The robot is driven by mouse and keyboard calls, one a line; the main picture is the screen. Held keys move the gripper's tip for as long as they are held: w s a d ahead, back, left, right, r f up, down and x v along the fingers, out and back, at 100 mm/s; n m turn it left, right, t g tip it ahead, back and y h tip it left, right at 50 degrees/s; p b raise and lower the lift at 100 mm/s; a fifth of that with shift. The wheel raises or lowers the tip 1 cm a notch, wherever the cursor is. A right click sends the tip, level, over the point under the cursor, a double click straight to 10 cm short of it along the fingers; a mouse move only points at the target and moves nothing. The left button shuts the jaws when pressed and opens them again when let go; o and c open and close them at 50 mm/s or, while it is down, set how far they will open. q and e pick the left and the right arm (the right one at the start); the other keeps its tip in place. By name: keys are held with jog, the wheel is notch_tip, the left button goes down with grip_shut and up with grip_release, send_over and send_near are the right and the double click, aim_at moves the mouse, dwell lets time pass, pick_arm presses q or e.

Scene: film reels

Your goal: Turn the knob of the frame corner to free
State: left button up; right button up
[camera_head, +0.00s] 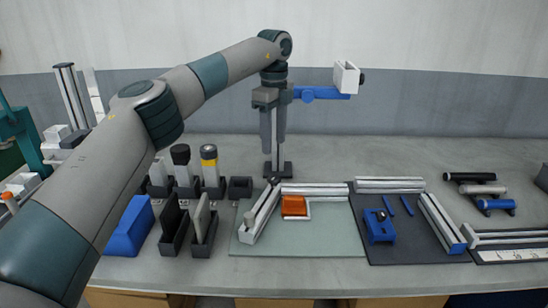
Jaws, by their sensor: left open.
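A pale frame corner of two rails lies on the grey-green mat, with a left rail (260,214) and a back rail (315,189). An orange block (294,206) sits inside the corner. On the dark mat are another back rail (390,185), a right rail (440,220) and a blue clamp block (380,228) with a small dark round part on top. I cannot tell which part is the knob. My left gripper (273,150) points down above and behind the left corner, fingers apart, touching no rail. My right gripper is not in view.
Behind my left gripper stands a post on a dark base (284,170), with a blue arm (325,96) and white block (346,78). Dark holders with bottles (209,170) and a blue bin (130,228) stand left. Dark and blue cylinders (470,177) lie right. The back table is clear.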

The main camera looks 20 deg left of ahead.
pick_arm(q)
notch_tip(320, 180, up, 7)
jog(key=shift+f, duration=0.15)
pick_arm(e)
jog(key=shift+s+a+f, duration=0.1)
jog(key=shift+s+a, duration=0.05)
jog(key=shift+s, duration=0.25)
